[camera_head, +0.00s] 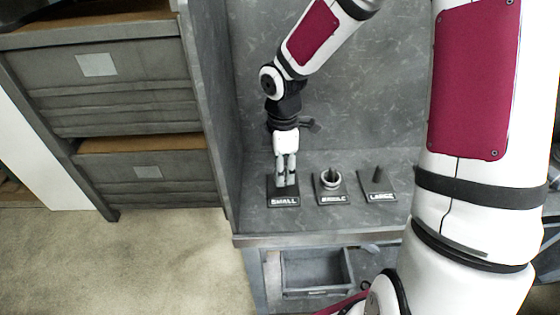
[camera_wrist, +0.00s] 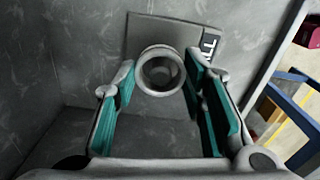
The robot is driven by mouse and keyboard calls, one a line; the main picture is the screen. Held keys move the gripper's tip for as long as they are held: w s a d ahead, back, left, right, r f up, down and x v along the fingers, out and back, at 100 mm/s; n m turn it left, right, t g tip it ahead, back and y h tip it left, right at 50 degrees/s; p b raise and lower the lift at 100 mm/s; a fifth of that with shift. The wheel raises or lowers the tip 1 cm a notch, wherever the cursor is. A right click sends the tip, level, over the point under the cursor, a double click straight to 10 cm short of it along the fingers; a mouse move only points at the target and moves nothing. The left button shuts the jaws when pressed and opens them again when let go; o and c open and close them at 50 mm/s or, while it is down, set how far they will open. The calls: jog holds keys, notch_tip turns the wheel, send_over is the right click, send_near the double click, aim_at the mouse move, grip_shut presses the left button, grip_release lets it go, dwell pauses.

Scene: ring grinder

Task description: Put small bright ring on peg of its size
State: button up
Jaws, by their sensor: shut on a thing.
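My gripper (camera_head: 287,182) points down over the stand labelled SMALL (camera_head: 283,202) in the head view. In the wrist view the bright metal ring (camera_wrist: 143,77) sits between the fingertips of my gripper (camera_wrist: 160,75), which is shut on it. The SMALL stand's dark plate (camera_wrist: 140,35) shows behind the ring, with part of its label. A greyish shape shows inside the ring; I cannot tell if the peg is inside it. The fingers hide the small peg and the ring in the head view.
The middle stand (camera_head: 331,198) has a bright ring (camera_head: 331,182) around its peg. The stand labelled LARGE (camera_head: 378,196) has a bare dark peg (camera_head: 377,174). A grey wall stands behind and left of the bench. An open drawer (camera_head: 316,272) is below the bench's front edge.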

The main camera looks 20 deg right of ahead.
jog(key=shift+f+b, duration=0.5)
jog(key=shift+f, duration=0.4)
jog(key=shift+p, duration=0.45)
dwell(0.7)
jog(key=shift+f+b, duration=0.3)
jog(key=shift+f, duration=0.25)
dwell(0.5)
jog(key=o, duration=0.9)
jog(key=shift+s+r+p, duration=0.1)
jog(key=shift+r+p, duration=2)
jog(key=shift+r, duration=0.65)
jog(key=shift+r+p, duration=1.6)
jog(key=shift+r, duration=1.15)
